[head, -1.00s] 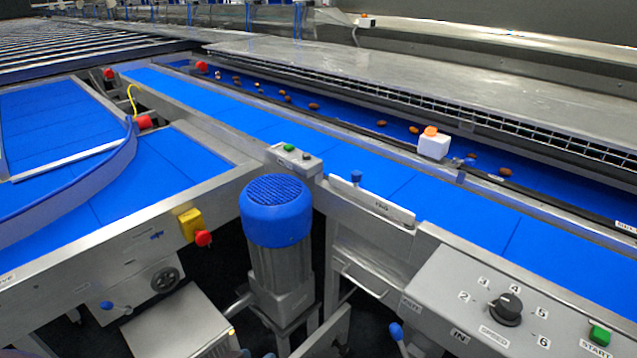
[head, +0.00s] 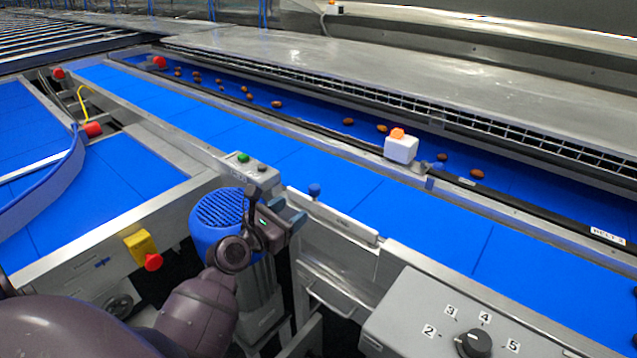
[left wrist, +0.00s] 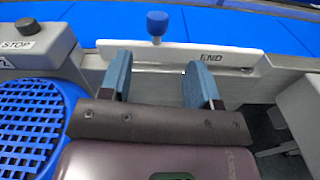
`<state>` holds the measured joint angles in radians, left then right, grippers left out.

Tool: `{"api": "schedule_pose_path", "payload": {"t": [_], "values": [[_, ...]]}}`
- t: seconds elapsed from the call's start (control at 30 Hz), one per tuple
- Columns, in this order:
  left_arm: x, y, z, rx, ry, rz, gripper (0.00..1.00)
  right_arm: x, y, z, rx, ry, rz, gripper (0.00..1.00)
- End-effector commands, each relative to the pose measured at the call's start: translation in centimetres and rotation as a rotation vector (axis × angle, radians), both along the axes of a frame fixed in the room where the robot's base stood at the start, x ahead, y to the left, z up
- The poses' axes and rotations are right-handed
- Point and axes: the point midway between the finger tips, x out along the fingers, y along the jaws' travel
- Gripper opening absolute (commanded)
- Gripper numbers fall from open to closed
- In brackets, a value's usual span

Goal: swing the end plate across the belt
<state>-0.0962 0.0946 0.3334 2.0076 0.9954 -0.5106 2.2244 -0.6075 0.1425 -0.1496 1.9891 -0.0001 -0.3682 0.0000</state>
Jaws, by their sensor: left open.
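The end plate (head: 333,215) is a pale flat bar along the near edge of the blue belt (head: 390,205), with a blue knob (head: 314,190) standing up at its left end. In the left wrist view the plate (left wrist: 180,54) is marked END, and its knob (left wrist: 157,24) stands ahead of the fingers, between them. My left gripper (head: 289,210) is open and empty, just left of the knob and apart from it. In the left wrist view its two blue-grey fingers (left wrist: 158,80) point at the plate. My right gripper is not in view.
A button box (head: 250,171) and a blue-capped motor (head: 218,215) stand close by my left gripper. A grey control panel (head: 440,325) with a dial is at the lower right. A white box (head: 401,149) stands across the belt. Dates lie on the far belt (head: 330,118). The near belt is bare.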

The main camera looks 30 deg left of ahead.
Motion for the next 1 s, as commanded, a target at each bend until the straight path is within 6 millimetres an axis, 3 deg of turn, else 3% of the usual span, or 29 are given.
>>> {"api": "schedule_pose_path", "payload": {"t": [0.27,0.7,1.0], "values": [[1.3,0.3,1.2,-0.134,-0.022,-0.002,0.57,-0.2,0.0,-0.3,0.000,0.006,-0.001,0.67],[8.2,-0.2,1.1,-0.129,-0.022,-0.002,0.57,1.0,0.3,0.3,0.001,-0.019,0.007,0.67],[10.9,-0.5,1.1,-0.128,-0.020,-0.001,0.57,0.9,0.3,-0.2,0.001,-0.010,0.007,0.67]]}}
